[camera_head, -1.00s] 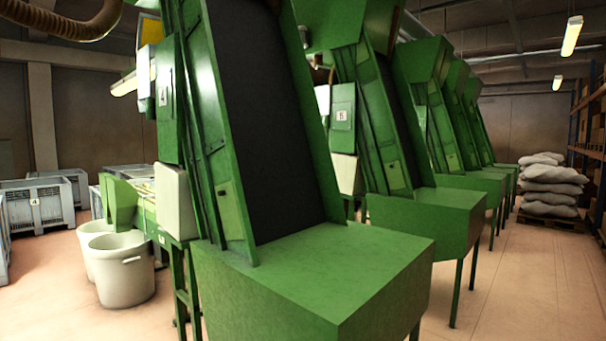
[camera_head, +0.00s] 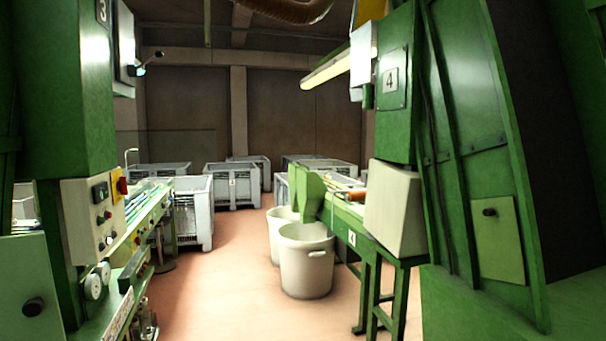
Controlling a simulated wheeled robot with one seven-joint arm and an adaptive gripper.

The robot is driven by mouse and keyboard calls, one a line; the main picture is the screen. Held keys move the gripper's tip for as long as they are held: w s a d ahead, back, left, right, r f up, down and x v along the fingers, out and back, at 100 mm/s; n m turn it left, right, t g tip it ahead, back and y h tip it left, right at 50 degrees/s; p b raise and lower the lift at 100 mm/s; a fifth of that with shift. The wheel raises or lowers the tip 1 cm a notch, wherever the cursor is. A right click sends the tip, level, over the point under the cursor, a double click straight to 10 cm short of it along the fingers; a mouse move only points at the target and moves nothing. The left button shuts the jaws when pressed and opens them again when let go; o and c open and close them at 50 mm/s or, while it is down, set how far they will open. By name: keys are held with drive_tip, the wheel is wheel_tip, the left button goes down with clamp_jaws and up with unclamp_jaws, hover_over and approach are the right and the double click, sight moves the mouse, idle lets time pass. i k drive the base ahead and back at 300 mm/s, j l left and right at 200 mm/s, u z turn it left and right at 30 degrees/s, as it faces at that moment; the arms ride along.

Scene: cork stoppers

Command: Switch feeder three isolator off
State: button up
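On the left stands a green machine (camera_head: 65,90) with a "3" plate at its top. Its pale control box (camera_head: 85,215) carries buttons, a small display and a red switch on a yellow plate (camera_head: 121,186) at its upper right. The switch's position is too small to tell. My gripper is not in view.
A pinkish floor aisle (camera_head: 230,300) runs between the machines. White tubs (camera_head: 306,262) stand by machine 4's legs. Grey crates (camera_head: 233,184) stand at the back. Gauges (camera_head: 94,286) and a black knob (camera_head: 33,307) are on the near left.

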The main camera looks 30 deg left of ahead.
sight(122, 187)
drive_tip(key=i+j+u, duration=0.25)
drive_tip(key=u, duration=0.15)
drive_tip(key=i+j+u, duration=0.15)
drive_tip(key=i+u, duration=0.95)
drive_tip(key=u, duration=0.2)
drive_tip(key=i+l+u, duration=0.2)
drive_tip(key=u, duration=0.2)
drive_tip(key=i, duration=0.15)
